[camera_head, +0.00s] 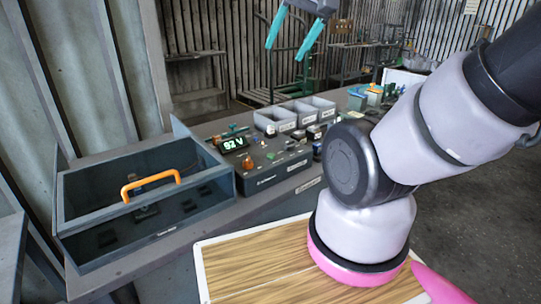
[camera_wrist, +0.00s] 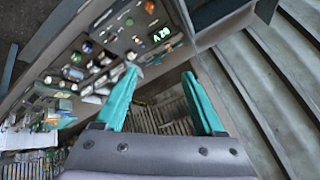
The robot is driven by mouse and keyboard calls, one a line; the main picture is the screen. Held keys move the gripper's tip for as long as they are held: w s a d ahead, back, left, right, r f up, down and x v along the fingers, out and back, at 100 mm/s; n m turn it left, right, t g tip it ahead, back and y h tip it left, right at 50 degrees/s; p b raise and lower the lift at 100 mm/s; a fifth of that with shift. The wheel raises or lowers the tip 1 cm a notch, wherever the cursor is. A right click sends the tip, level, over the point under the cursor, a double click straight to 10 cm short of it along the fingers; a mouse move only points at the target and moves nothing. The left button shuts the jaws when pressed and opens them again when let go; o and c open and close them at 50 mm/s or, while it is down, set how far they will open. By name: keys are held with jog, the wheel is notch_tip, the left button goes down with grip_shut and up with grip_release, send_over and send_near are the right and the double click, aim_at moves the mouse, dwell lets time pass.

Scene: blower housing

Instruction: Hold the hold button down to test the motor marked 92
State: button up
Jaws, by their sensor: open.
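The display also shows upside down in the wrist view (camera_wrist: 160,36). Several small parts (camera_head: 314,131) lie right of the panel; no motor marking is legible. My gripper (camera_head: 284,53) is open and empty, raised high above and beyond the panel. Its teal fingers (camera_wrist: 158,72) are apart in the wrist view, touching nothing.
An open-topped dark box (camera_head: 90,235) with an orange handle (camera_head: 150,184) stands left of the panel. Grey bins (camera_head: 275,119) stand behind the panel. A wooden board (camera_head: 245,262) lies in front, below my arm. The air above the panel is clear.

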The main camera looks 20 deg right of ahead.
grip_shut()
dwell(1.7)
